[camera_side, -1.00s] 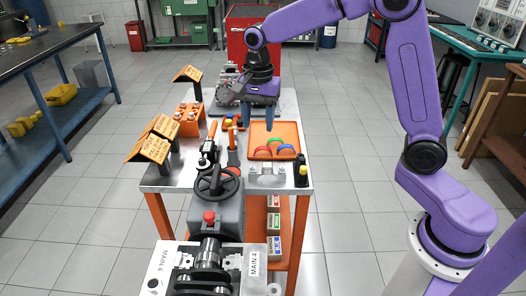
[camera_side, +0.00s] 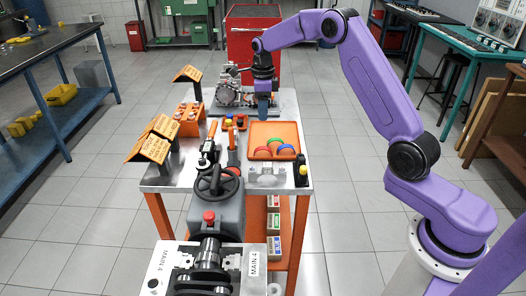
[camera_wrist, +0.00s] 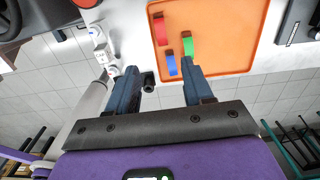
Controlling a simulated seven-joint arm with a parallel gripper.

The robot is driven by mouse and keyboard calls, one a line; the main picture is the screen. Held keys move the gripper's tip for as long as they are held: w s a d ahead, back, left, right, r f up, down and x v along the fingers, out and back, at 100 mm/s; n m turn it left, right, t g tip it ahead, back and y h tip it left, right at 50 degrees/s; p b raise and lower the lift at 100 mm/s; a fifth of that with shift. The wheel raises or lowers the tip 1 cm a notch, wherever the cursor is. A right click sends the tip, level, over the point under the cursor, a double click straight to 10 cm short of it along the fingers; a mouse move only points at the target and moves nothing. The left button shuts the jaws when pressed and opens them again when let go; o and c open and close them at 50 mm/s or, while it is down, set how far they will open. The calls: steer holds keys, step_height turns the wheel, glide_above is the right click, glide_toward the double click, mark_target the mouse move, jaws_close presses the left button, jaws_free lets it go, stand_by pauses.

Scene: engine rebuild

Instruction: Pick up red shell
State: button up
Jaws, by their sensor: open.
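The red shell (camera_side: 262,152) is a small curved piece in the orange tray (camera_side: 284,130), left of the green shell (camera_side: 275,144) and blue shell (camera_side: 286,150). In the wrist view the red shell (camera_wrist: 160,30) lies at the tray's left side, beyond the blue shell (camera_wrist: 171,64); the green shell (camera_wrist: 188,45) is to its right. My gripper (camera_side: 263,117) is in the air near the tray's far edge, apart from the shells. In the wrist view my gripper (camera_wrist: 162,74) has its fingers spread with nothing held between them.
The tray lies on a metal table. A lever-like tool with an orange handle (camera_side: 233,150) is to its left, a grey bracket (camera_side: 267,173) in front, and a black-and-yellow item (camera_side: 302,172) at front right. A grey engine assembly (camera_side: 229,92) stands behind left.

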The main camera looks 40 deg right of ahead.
mark_target(263, 147)
step_height(263, 147, down, 14)
steer(key=shift+w+d+f, duration=0.1)
steer(key=shift+f, duration=0.05)
stand_by(0.5)
jaws_close()
